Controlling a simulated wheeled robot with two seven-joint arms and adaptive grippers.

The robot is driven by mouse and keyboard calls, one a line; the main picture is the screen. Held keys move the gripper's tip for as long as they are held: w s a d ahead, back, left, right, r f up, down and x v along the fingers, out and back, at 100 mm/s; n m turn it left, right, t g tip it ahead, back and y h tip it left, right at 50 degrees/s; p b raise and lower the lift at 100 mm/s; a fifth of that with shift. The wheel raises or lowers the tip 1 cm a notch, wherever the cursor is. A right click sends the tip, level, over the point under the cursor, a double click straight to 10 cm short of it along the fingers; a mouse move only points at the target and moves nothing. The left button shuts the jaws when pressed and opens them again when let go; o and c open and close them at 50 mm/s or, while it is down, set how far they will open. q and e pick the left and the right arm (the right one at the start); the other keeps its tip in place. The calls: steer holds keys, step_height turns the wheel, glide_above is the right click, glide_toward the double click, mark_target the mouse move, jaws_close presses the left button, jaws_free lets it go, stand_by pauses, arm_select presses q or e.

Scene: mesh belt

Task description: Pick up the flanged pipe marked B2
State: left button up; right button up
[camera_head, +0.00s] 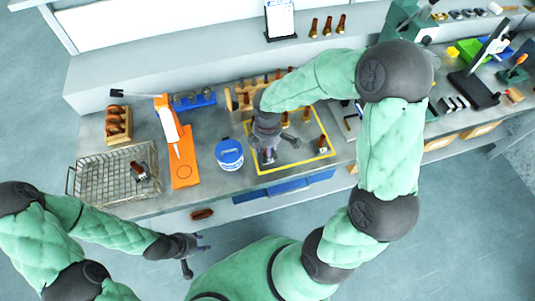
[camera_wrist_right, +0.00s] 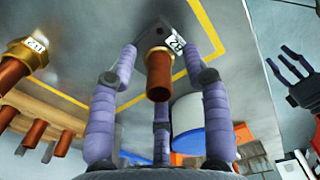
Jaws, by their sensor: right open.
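A copper-coloured flanged pipe (camera_wrist_right: 158,75) with a dark flange and a white tag stands between the fingers of my right gripper (camera_wrist_right: 160,85) in the right wrist view. Another tagged pipe (camera_wrist_right: 22,58), with a brass flange, is at the left of the wrist view. My left gripper (camera_head: 192,252) is open and empty in front of the bench.
A yellow-framed area (camera_head: 262,185) holds other pipes (camera_head: 322,143). A wire basket (camera_head: 90,178) with one pipe (camera_head: 138,171) is at left. An orange stand (camera_head: 184,172) and a blue-white tub (camera_head: 229,154) lie between. Several pipes stand in a wooden rack (camera_head: 232,99) behind.

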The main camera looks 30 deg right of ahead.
jaws_close()
steer(key=shift+r, duration=0.1)
